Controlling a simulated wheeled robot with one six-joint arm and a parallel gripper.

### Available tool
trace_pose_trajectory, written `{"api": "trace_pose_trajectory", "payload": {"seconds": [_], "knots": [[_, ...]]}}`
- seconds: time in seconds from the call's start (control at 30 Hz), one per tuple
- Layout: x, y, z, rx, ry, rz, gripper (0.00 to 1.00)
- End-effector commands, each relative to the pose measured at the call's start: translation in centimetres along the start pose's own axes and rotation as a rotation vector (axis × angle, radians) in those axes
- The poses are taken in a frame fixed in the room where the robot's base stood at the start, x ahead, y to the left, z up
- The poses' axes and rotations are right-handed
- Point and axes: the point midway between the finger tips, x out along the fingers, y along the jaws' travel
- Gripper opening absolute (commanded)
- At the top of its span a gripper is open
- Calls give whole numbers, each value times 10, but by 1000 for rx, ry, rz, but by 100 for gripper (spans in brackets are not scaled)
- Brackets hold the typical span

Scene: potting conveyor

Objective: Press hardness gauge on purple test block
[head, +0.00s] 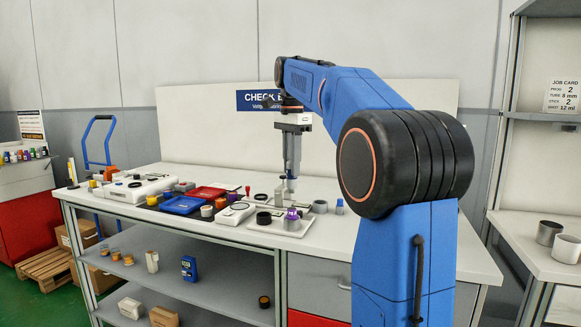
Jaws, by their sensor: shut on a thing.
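My gripper (291,172) hangs down over the right part of the bench, below the blue arm. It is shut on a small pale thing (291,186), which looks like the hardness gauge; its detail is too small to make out. A small purple block (292,214), which looks like the test block, stands on a white tray (272,229) almost straight below the gripper. The held thing seems to be above and behind the block; I cannot tell whether they touch.
A blue tray (182,205), a red tray (207,192), a black ring (263,218) and several small pots crowd the white bench (335,239). A grey cylinder (320,206) and a blue-topped jar (339,206) stand right of the block. The bench's right front is clear.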

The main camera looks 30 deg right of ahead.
Motion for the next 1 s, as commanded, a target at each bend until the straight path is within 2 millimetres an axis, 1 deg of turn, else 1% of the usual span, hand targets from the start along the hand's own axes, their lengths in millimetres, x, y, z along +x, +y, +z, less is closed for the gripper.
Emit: {"api": "trace_pose_trajectory", "payload": {"seconds": [0.23, 0.37, 0.8, 1.0], "knots": [[0, 0, 0, 0, 0, 1, 0], [3, 0, 0, 0, 0, 2, 0], [33, 0, 0, 0, 0, 1, 0], [42, 0, 0, 0, 0, 1, 0]]}}
